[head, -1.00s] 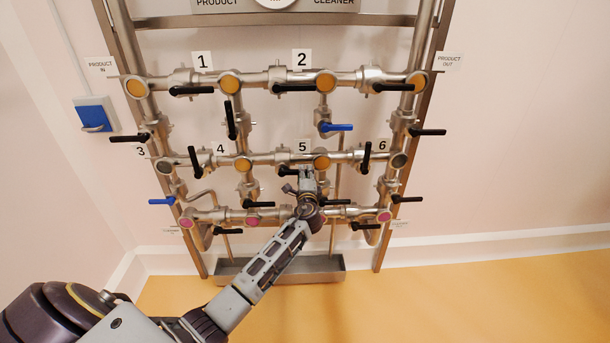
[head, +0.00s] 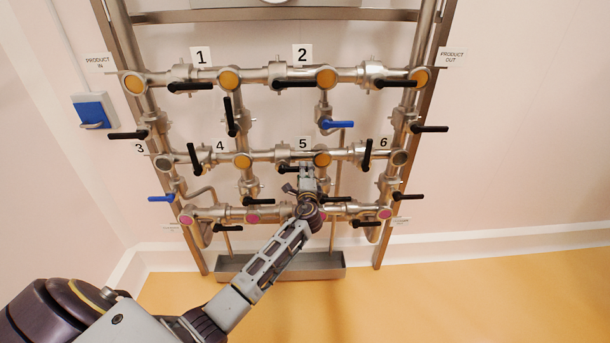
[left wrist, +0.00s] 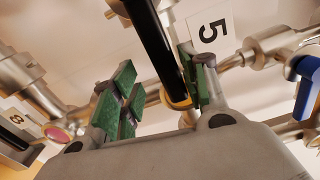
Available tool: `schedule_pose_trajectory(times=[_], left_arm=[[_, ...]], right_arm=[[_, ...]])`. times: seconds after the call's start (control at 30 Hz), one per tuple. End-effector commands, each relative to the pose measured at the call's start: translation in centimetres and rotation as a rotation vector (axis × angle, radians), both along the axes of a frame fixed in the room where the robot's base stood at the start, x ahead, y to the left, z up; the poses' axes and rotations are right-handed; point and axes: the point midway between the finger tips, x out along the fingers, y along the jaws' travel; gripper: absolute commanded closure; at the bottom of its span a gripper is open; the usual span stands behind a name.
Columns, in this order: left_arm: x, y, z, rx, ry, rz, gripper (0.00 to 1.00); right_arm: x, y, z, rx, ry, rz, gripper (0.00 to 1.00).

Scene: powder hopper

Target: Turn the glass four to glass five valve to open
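The middle pipe row runs between glass four (head: 242,160) and glass five (head: 322,159), two round orange-yellow sight glasses. The valve between them has a black lever (head: 287,168) lying roughly level, its right part partly hidden by my gripper. My left gripper (head: 306,172) is at the lever's right end, just below the 5 label. In the left wrist view a black lever (left wrist: 155,40) passes between the green-padded fingers, close to the right pad, with a gap to the left pad. The fingers are apart. My right gripper is not in view.
Neighbouring black levers stand close by: an upright one (head: 367,154) right of glass five and a tilted one (head: 193,157) left of glass four. A blue lever (head: 337,125) is above right. A metal trough (head: 325,262) sits below the pipes.

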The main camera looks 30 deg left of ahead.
Motion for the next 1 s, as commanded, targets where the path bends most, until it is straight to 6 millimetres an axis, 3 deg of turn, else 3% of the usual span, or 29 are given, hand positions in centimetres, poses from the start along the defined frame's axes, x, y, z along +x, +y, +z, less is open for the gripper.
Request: schedule_pose_trajectory(times=[0.07,1.0], left_arm=[[-0.7,-1.1,-1.1,-0.007,0.015,-0.01,0.59],[-9.0,-5.6,-0.5,-0.004,0.008,-0.002,0.59]], right_arm=[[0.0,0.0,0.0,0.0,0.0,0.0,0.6],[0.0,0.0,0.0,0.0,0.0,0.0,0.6]])
